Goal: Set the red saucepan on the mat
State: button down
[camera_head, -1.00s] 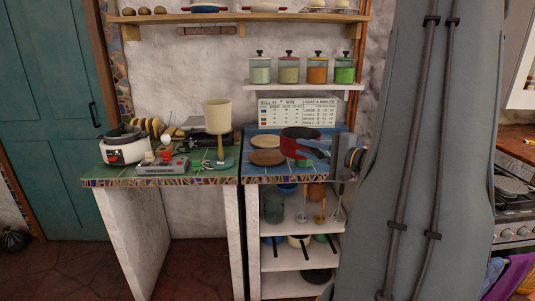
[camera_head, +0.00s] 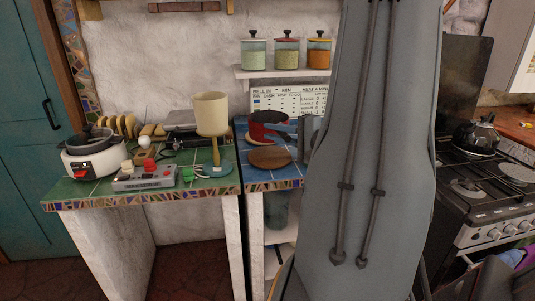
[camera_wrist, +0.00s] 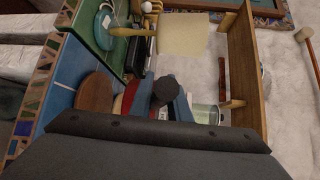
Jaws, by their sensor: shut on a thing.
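The red saucepan (camera_head: 258,131), with a dark interior, is at the back left of the blue-tiled counter. My gripper (camera_head: 287,128) is to its right, shut on it, apparently at the handle. In the wrist view the pan's red side (camera_wrist: 124,101) shows in part beside the blue-grey fingers. A brown round mat (camera_head: 269,158) lies bare in front of the pan; it also shows in the wrist view (camera_wrist: 94,93). A paler round mat is now mostly or wholly hidden around the pan. I cannot tell whether the pan touches it.
A cream lamp (camera_head: 211,115) stands left on the green-tiled counter (camera_head: 90,189), near a grey console (camera_head: 144,178) and white cooker (camera_head: 93,161). A shelf with jars (camera_head: 287,53) hangs behind. The stove (camera_head: 483,190) is at right.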

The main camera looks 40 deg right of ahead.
notch_tip(320, 180, down, 8)
dwell(0.6)
jog(key=shift+d, duration=0.1)
jog(key=c, duration=1.7)
grip_release()
jog(key=shift+s+f, duration=0.1)
jog(key=shift+o, duration=0.2)
jog(key=s+d+r, duration=0.1)
jog(key=s+d, duration=0.1)
jog(key=s, duration=1)
jog(key=shift+r+b, duration=0.2)
jog(key=shift+b, duration=0.2)
jog(key=shift+w, duration=0.1)
